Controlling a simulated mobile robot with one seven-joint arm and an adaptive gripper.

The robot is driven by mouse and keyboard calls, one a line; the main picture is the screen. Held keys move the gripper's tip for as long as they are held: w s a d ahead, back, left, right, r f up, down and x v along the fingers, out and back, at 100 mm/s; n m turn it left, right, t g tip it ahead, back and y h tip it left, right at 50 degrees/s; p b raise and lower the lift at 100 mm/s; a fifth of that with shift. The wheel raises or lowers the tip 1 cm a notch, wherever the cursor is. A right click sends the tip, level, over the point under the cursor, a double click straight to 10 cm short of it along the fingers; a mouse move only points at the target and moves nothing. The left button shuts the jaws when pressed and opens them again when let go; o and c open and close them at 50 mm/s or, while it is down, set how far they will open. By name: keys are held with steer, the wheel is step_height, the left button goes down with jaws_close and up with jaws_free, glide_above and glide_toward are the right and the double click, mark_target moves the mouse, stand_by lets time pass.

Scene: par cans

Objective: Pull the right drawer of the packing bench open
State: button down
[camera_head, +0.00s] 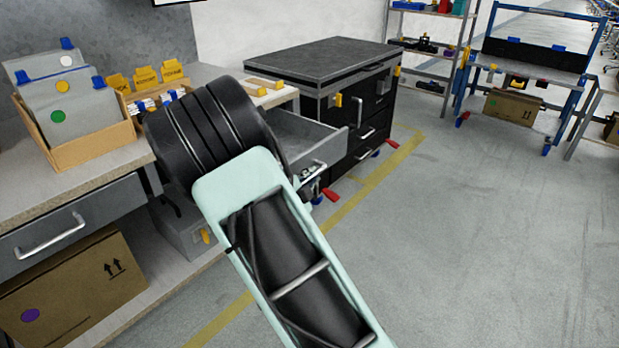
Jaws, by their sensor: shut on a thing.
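The packing bench (215,75) runs along the wall on the left. Its right drawer (325,143) stands pulled out, with part of its grey inside showing. My gripper (309,174) is at the drawer's front, shut on its metal handle (318,164). My own arm hides much of the gripper and the near side of the drawer. The bench's left drawer (75,215) is shut, with a bare bar handle.
Grey folders in a cardboard box (95,143) and yellow-tabbed files (145,78) stand on the bench. A black cabinet (345,100) stands just beyond the drawer. A carton (75,285) sits below. The floor (480,240) to the right is clear.

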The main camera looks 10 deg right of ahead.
steer(key=c, duration=2)
jaws_free()
steer(key=shift+o, duration=0.2)
steer(key=v, duration=1.2)
